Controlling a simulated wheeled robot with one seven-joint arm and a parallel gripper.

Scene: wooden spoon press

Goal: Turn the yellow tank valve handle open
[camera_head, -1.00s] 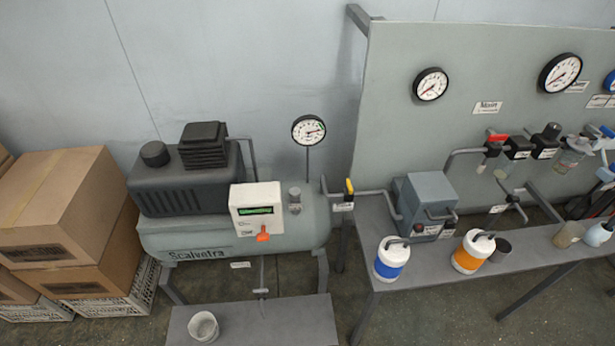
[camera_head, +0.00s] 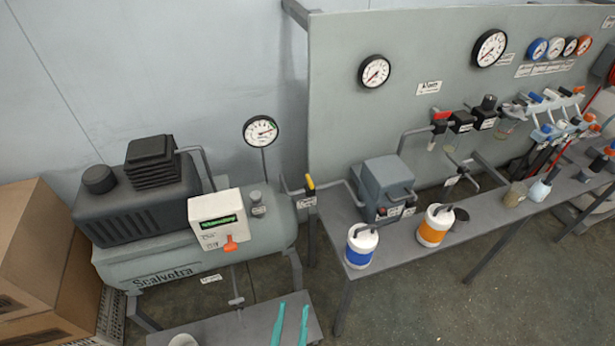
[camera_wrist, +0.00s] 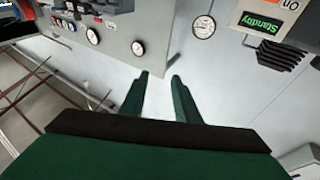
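The yellow tank valve handle (camera_head: 310,183) stands upright on the pipe between the grey compressor tank (camera_head: 262,225) and the bench at its right. A small white label hangs just below it. My gripper (camera_head: 291,325) enters at the bottom edge of the head view as two teal fingers, well below the handle and apart from it. In the wrist view my gripper (camera_wrist: 160,85) has its fingers spread with nothing between them. I cannot make out the yellow handle in the wrist view.
A white control box (camera_head: 217,220) with a green display and orange lever is on the tank. A blue-banded canister (camera_head: 361,247) and an orange-banded canister (camera_head: 436,226) stand on the bench (camera_head: 400,258). A grey low table (camera_head: 250,322) lies below the tank. Boxes (camera_head: 35,250) stand at left.

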